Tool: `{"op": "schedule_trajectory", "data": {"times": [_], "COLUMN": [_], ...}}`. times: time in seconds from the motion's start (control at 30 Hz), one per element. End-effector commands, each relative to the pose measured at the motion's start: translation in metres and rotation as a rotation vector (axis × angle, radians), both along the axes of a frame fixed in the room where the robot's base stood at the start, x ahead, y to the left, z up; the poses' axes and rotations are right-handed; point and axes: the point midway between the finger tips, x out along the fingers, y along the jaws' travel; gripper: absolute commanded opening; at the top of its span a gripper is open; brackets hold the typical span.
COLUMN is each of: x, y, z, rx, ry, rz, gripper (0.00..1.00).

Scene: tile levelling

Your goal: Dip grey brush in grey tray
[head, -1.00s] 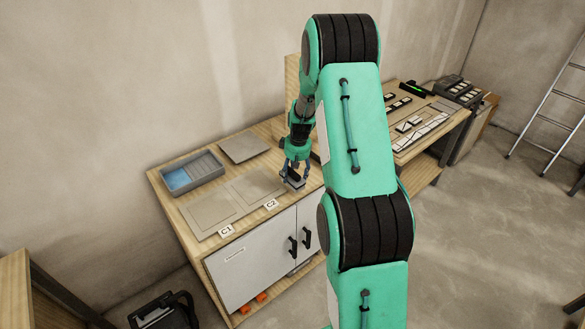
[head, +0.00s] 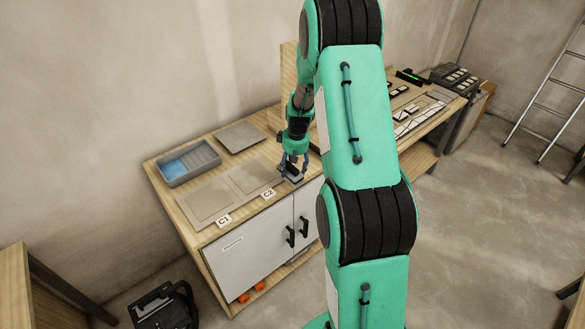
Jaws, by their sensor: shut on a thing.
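The grey tray (head: 163,168) sits at the back left of the wooden bench. It has a blue patch at its left end and a ribbed grey slope on the right. My gripper (head: 292,172) points down over the bench's front right part and is shut on the grey brush (head: 293,180). The brush is a small block with a dark upper part, partly hidden by the fingers. It is right of the C2 label, well apart from the tray. I cannot tell whether it touches the bench.
A second bench with small tiles (head: 418,122) stands to the right.

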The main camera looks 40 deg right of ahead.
Motion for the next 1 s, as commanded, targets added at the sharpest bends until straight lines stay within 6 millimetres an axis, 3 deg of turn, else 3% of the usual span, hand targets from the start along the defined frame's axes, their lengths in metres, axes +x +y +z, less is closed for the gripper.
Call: {"op": "schedule_trajectory", "data": {"times": [0.27,0.47,0.77,1.0], "x": [0.008,0.039,0.127,0.201], "y": [0.002,0.012,0.052,0.102], "z": [0.002,0.008,0.024,0.039], "rx": [0.001,0.002,0.007,0.009], "ry": [0.0,-0.002,-0.001,-0.001], "rz": [0.001,0.005,0.012,0.015], "gripper": [0.33,0.33,0.33,0.33]}}
